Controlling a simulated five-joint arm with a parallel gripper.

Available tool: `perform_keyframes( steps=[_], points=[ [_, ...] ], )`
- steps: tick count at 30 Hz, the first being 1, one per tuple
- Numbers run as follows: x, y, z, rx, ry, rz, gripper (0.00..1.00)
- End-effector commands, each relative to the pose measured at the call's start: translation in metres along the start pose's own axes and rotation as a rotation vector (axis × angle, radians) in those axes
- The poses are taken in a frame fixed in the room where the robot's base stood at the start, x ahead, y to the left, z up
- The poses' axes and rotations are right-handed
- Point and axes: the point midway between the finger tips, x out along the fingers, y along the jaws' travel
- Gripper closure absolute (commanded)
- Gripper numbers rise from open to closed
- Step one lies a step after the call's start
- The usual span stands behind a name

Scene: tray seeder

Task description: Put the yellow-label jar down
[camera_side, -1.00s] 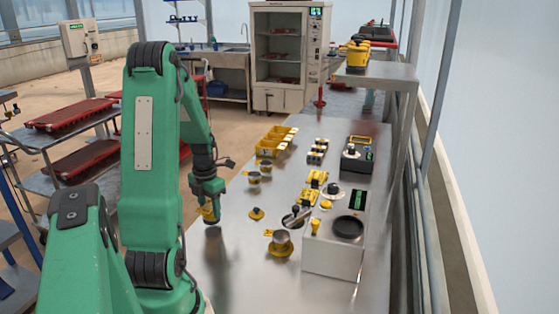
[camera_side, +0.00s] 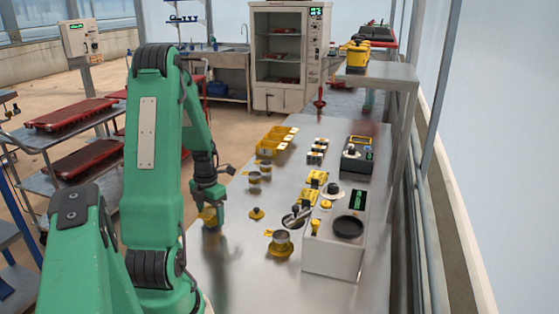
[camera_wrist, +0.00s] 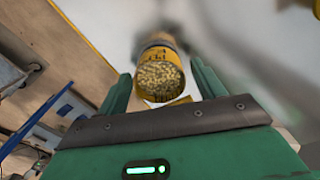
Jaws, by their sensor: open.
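The yellow-label jar (camera_side: 209,219) stands upright on the steel bench, near its left edge, directly below my gripper (camera_side: 208,203). In the wrist view the jar (camera_wrist: 158,72) is open at the top and full of pale round seeds, with dark print on its yellow label. My gripper (camera_wrist: 160,88) is open, with one green finger on each side of the jar. Small gaps seem to show beside it, but any light contact is hard to tell.
A white machine with a black dish (camera_side: 334,258) is farther right. Yellow bins (camera_side: 272,147) stand behind. The front bench area is clear.

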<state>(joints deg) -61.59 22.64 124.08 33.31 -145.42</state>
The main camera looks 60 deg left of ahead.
Motion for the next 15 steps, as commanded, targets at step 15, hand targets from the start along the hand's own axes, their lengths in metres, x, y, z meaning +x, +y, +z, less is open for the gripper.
perform_keyframes(
  steps=[15],
  points=[
    [-0.025,0.000,0.001,0.000,-0.003,0.002,0.32]
  ],
)
